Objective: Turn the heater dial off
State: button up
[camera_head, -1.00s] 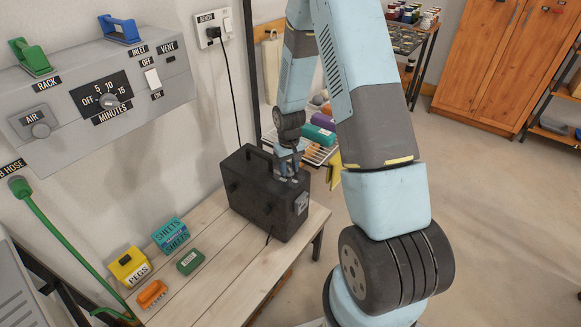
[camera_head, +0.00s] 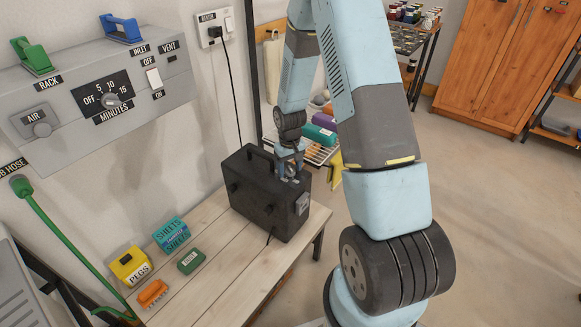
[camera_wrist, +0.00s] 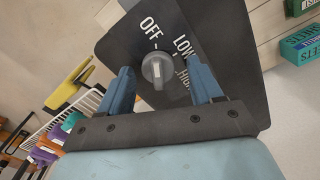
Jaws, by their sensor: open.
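The heater is a black box with a top handle (camera_head: 257,205), standing on the wooden bench. In the wrist view its dark plate (camera_wrist: 222,65) carries a round grey dial (camera_wrist: 155,68) with a pale pointer stripe, beside the words OFF, LOW and HIGH. I cannot tell for sure which mark the stripe points to. My gripper (camera_wrist: 159,72) is open, its two blue fingers to the left and right of the dial, with a gap visible on each side. In the head view my gripper (camera_head: 290,170) is at the heater's upper right; the dial is hidden there.
A wall panel (camera_head: 60,110) with a minutes dial (camera_head: 111,100) and switches is at left. Yellow pegs box (camera_head: 130,267), teal sheets box (camera_head: 171,235), green block (camera_head: 190,262) and orange item (camera_head: 153,293) lie on the bench (camera_head: 235,280). A wire rack (camera_head: 315,150) stands behind.

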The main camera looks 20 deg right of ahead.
notch_tip(320, 180, up, 14)
jog(key=shift+f, duration=0.15)
dwell(0.6)
notch_tip(320, 180, up, 20)
jog(key=m+t, duration=0.1)
jog(key=t, duration=0.2)
send_over(290, 168)
jog(key=s, duration=1.1)
jog(key=s+r+t, duration=0.1)
jog(key=s+r, duration=0.3)
jog(key=s, duration=0.4)
jog(key=s+r+m+t, duration=0.1)
jog(key=s+r, duration=0.4)
jog(key=s, duration=0.4)
jog(key=shift+s+d+r+t, duration=0.15)
jog(key=shift+s+d+t, duration=0.05)
jog(key=shift+s+t, duration=0.1)
